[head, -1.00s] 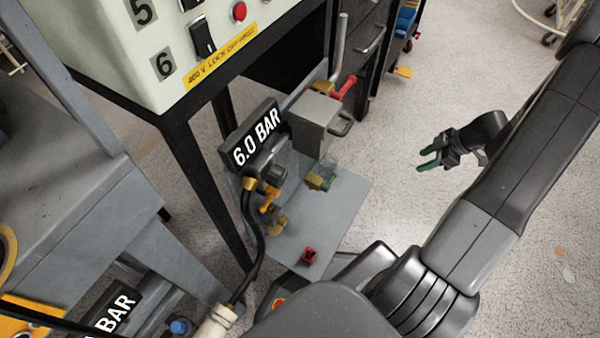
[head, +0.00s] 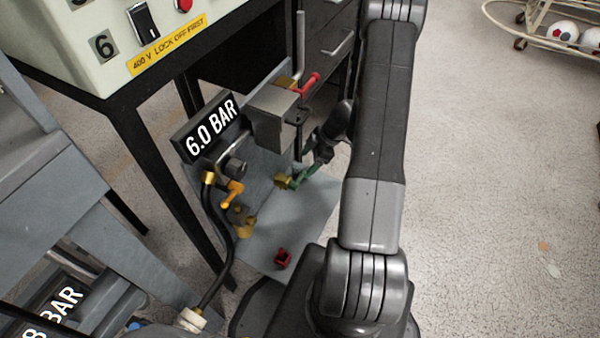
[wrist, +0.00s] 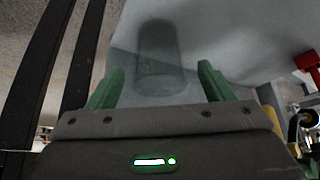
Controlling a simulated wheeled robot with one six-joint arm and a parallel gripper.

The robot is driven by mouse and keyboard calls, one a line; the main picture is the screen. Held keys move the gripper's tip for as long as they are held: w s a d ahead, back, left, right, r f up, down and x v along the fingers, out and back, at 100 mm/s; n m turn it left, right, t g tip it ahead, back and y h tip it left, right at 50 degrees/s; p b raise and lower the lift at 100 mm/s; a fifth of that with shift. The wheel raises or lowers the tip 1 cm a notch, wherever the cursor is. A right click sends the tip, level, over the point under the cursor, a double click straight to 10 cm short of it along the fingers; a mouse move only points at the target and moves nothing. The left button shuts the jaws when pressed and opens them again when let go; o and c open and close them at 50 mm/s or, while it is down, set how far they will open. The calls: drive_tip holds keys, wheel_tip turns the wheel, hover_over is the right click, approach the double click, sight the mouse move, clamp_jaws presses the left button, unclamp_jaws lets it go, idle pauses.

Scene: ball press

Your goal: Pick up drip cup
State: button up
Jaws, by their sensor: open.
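The drip cup (wrist: 161,55) is a clear, see-through cylinder in the wrist view. It stands over the pale grey plate, between and just ahead of the two fingertips. My gripper (wrist: 162,72) is open, with one green finger on each side and a gap to the cup; I see no contact. In the head view my gripper (head: 303,177) is low over the plate, beside a brass fitting (head: 283,181). There the cup is too faint and too covered by the gripper to make out.
A grey box (head: 272,118) and a red lever (head: 309,81) stand above my gripper. A drawer cabinet (head: 325,60) is behind. Open floor lies to the right.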

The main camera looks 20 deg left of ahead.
drive_tip(key=b+x, duration=0.1)
drive_tip(key=x, duration=0.1)
drive_tip(key=b+x, duration=0.2)
drive_tip(key=x, duration=0.1)
drive_tip(key=shift+w+d+f, duration=0.15)
drive_tip(key=shift+w+d, duration=0.05)
drive_tip(key=shift+d, duration=0.05)
drive_tip(key=c, duration=1)
